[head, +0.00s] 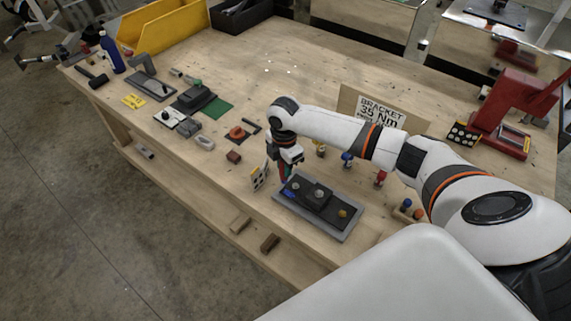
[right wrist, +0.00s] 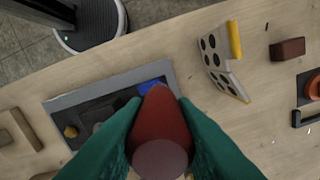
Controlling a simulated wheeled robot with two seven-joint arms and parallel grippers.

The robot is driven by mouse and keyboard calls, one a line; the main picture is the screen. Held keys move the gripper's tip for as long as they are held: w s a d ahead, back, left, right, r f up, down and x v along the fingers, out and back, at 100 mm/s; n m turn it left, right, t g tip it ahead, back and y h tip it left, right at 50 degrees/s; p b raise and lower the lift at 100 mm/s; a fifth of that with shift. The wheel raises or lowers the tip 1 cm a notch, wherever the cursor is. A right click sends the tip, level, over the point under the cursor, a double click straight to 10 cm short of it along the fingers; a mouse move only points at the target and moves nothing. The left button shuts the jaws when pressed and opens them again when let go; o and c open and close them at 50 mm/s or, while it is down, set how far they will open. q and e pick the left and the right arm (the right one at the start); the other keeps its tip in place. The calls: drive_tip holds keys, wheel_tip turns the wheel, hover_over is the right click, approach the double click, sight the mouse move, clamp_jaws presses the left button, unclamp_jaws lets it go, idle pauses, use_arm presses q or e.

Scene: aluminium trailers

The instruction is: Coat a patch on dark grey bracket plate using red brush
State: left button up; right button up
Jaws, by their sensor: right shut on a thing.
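My right gripper (head: 286,172) points down over the left end of the dark grey bracket plate (head: 325,207). In the right wrist view its green fingers (right wrist: 160,135) are shut on the red brush (right wrist: 162,120), seen end-on by its handle. The brush's tip is hidden behind the handle and fingers, so I cannot tell whether it touches the plate. A blue patch (head: 290,193) shows at the plate's left end, and also beside the brush in the right wrist view (right wrist: 152,85). The plate lies flat in a light grey tray (head: 345,236). My left gripper is not in view.
A white card with black dots (head: 260,177) stands close left of the gripper. Small coloured-topped pieces (head: 380,178) stand behind the tray, with a bracket sign (head: 380,108) further back. A red press (head: 505,115) stands at right. The bench's far middle is clear.

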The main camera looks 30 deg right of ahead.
drive_tip(key=shift+w+r, duration=0.2)
drive_tip(key=shift+r, duration=0.55)
drive_tip(key=shift+s+r, duration=0.1)
drive_tip(key=shift+r, duration=0.2)
drive_tip(key=shift+s+r, duration=0.2)
drive_tip(key=shift+r, duration=0.05)
drive_tip(key=shift+w+f, duration=0.1)
drive_tip(key=shift+w, duration=0.1)
drive_tip(key=shift+s, duration=0.1)
